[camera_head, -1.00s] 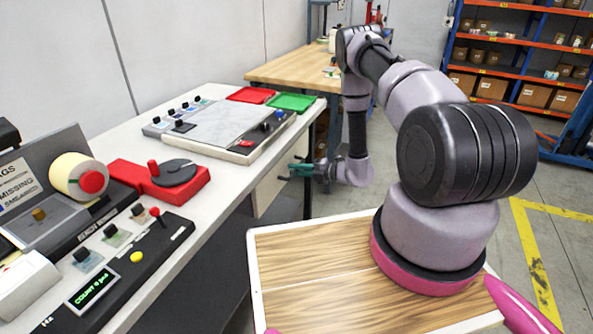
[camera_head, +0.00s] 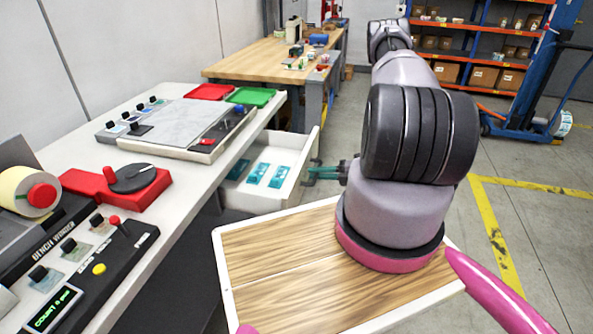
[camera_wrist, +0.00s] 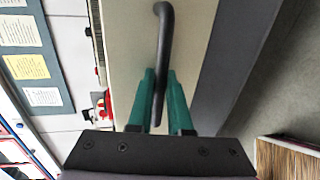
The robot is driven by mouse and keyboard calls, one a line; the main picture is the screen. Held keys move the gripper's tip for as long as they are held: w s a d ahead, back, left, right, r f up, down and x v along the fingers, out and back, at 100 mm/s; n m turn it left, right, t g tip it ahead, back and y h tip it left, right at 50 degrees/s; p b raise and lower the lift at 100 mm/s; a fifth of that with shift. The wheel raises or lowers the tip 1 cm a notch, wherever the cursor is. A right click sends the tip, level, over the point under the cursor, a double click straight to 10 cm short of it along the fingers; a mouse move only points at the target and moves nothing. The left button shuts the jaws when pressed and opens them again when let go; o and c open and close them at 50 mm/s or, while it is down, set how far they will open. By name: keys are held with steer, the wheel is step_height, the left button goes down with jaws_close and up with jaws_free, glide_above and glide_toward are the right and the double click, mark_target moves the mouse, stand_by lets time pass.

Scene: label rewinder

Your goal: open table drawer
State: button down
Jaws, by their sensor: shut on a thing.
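The table drawer (camera_head: 292,193) is pulled out from under the white table's right side in the head view. Several teal packets (camera_head: 257,173) lie inside it. My gripper (camera_head: 312,172) is at the drawer's front face, with green fingers pointing left at it. In the wrist view my gripper (camera_wrist: 162,88) has its two green fingers either side of the dark bar handle (camera_wrist: 165,40), shut on it. The pale drawer front (camera_wrist: 125,40) lies just beyond the fingers.
The white table (camera_head: 150,215) carries a red rotary device (camera_head: 118,186), a control panel (camera_head: 75,270) and red and green trays (camera_head: 250,97). A wooden workbench (camera_head: 275,60) stands behind. Open floor lies to the right, with a yellow line and blue shelving.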

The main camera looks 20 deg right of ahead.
steer(key=shift+f+v, duration=0.2)
steer(key=shift+v, duration=0.75)
steer(key=shift+f+v, duration=0.2)
steer(key=shift+v, duration=0.8)
steer(key=shift+f+v, duration=0.2)
steer(key=shift+v, duration=0.75)
steer(key=shift+s+d, duration=0.1)
steer(key=c, duration=0.8)
jaws_free()
steer(key=shift+c, duration=0.2)
steer(key=v, duration=1)
steer(key=shift+s+d, duration=0.2)
steer(key=shift+d, duration=0.1)
